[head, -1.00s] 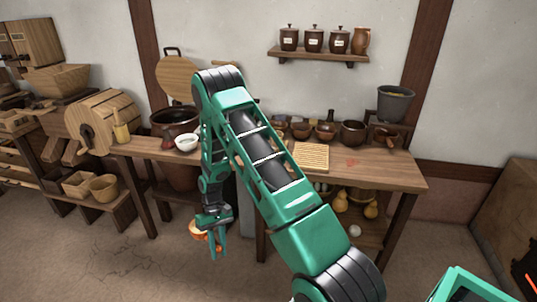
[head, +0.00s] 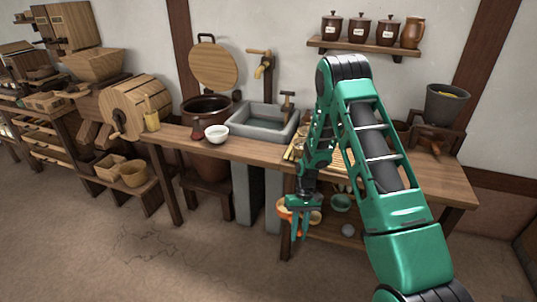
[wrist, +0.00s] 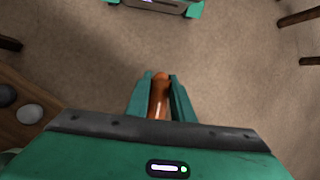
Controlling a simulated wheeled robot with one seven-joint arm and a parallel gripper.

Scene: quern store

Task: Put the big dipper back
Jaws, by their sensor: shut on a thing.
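My gripper (head: 300,232) hangs low in front of the table's front edge, in the middle of the head view. It is shut on an orange-brown dipper (head: 285,212), whose rounded end shows beside the fingers. In the wrist view the dipper's glossy handle (wrist: 159,96) lies between the two green fingers (wrist: 159,100), above bare floor. The rest of the dipper is hidden behind my gripper, and I cannot tell its size.
The wooden table (head: 425,180) bears a stone sink (head: 262,131) and a white bowl (head: 217,134). My arm hides part of the right tabletop. A shelf (head: 364,48) holds jars. Front floor is clear.

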